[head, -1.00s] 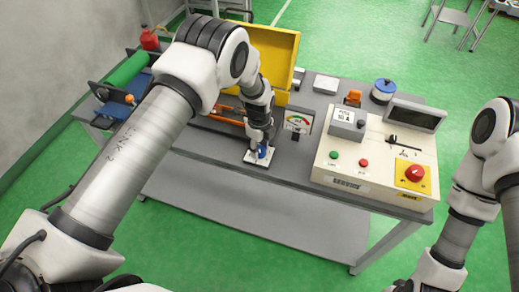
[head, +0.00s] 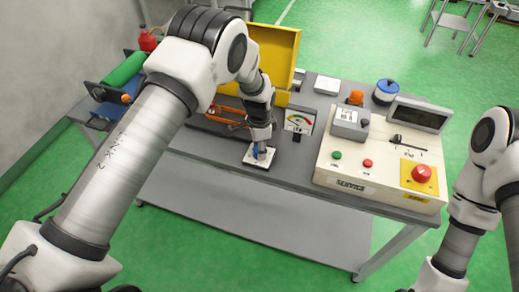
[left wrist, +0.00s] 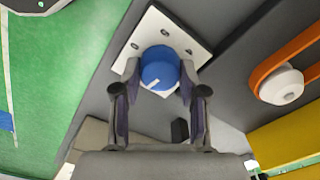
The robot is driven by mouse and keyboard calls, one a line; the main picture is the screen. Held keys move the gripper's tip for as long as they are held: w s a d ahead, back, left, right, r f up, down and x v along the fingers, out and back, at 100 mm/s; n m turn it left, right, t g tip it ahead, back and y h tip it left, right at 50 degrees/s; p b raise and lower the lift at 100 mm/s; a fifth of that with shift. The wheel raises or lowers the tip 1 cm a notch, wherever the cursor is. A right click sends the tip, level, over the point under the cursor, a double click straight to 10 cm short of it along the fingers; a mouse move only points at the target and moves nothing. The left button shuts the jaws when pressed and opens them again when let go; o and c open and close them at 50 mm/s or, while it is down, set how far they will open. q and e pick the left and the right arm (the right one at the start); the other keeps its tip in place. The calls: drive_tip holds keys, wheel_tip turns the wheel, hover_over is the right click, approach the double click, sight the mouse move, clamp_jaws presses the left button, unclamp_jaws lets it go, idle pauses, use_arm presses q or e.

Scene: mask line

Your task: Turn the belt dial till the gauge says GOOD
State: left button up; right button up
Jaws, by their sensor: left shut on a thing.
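The blue round belt dial (left wrist: 160,67) has a white pointer line and sits on a white plate (left wrist: 150,28) with dark screws. In the head view the dial is mostly hidden behind my left gripper (head: 259,150), with the plate (head: 248,164) showing around it at the table's front edge. In the left wrist view the fingers of my left gripper (left wrist: 158,90) close on the dial from both sides. The gauge (head: 299,120) stands right of the dial, with a coloured arc on a pale face; its reading is too small to tell. My right gripper is out of view.
A cream control box (head: 372,175) with buttons and a red knob stands on the right of the grey table (head: 215,165). A raised yellow cover (head: 275,55) and an orange belt (left wrist: 285,58) are behind the dial. A green roller (head: 124,68) is at the left.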

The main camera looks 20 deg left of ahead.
use_arm(q)
drive_tip(key=n, duration=0.1)
drive_tip(key=n+b, duration=0.1)
drive_tip(key=n, duration=0.3)
drive_tip(key=shift+s+f, duration=0.25)
drive_tip(key=shift+f, duration=0.1)
drive_tip(key=n+b, duration=0.1)
drive_tip(key=n, duration=0.5)
drive_tip(key=shift+n, duration=0.4)
drive_tip(key=n+b, duration=0.1)
drive_tip(key=n, duration=0.4)
drive_tip(key=n+b, duration=0.1)
drive_tip(key=n, duration=0.5)
drive_tip(key=o, duration=1.2)
drive_tip(key=shift+w+r, duration=0.1)
drive_tip(key=shift+c, duration=0.2)
drive_tip(key=shift+w, duration=0.1)
